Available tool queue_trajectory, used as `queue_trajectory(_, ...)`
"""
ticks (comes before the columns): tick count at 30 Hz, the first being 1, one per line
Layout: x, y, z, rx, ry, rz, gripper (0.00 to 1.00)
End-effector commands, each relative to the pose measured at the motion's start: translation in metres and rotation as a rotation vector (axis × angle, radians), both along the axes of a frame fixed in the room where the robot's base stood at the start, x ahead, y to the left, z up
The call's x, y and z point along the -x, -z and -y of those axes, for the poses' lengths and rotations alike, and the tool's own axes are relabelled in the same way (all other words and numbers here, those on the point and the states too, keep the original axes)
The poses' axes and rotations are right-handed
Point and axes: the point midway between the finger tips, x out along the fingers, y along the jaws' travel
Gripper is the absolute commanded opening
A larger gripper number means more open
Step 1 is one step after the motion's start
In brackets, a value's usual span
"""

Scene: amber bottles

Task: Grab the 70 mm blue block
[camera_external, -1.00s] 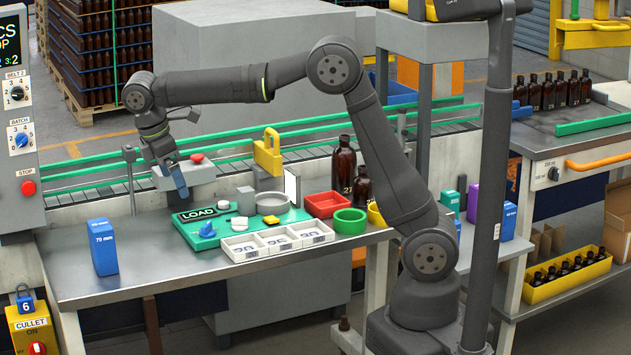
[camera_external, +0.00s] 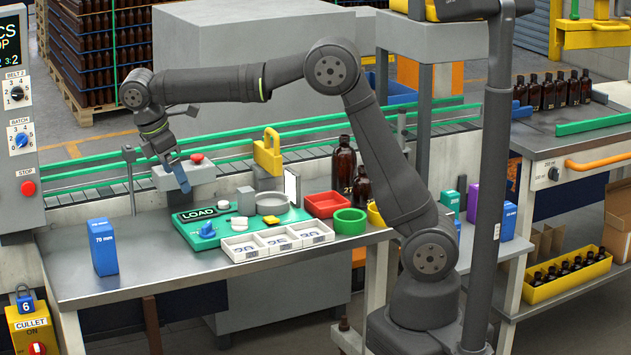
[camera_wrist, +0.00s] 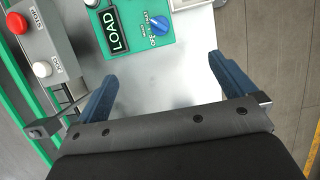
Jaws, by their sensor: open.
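The blue block marked 70 mm (camera_external: 103,247) stands upright near the left end of the metal table in the external view. My gripper (camera_external: 181,175) hangs above the back of the table, to the right of the block and higher than it, clear of it. In the wrist view my gripper (camera_wrist: 165,80) is open, with two blue fingers spread apart and nothing between them. The blue block does not show in the wrist view.
A green LOAD panel (camera_external: 190,234) with knobs lies right of the block, behind a white three-compartment tray (camera_external: 228,255). A grey box with a red button (camera_external: 205,172) sits close to my gripper. The table between block and panel (camera_external: 150,260) is clear.

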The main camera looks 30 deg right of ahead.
Motion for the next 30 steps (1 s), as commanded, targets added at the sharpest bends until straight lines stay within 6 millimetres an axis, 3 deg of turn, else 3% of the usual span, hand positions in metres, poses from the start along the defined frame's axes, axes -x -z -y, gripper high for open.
queue_trajectory(4,0.0,0.0,0.0,0.0,0.0,0.0,1.0)
queue_trajectory(6,0.0,0.0,0.0,0.0,0.0,0.0,0.88)
queue_trajectory(16,0.001,0.001,-0.005,-0.036,-0.005,-0.004,0.88)
queue_trajectory(22,0.009,-0.003,-0.054,-0.339,-0.031,-0.02,0.88)
queue_trajectory(27,0.015,-0.02,-0.098,-0.612,-0.02,-0.024,0.88)
queue_trajectory(30,0.017,-0.029,-0.112,-0.704,-0.01,-0.023,0.88)
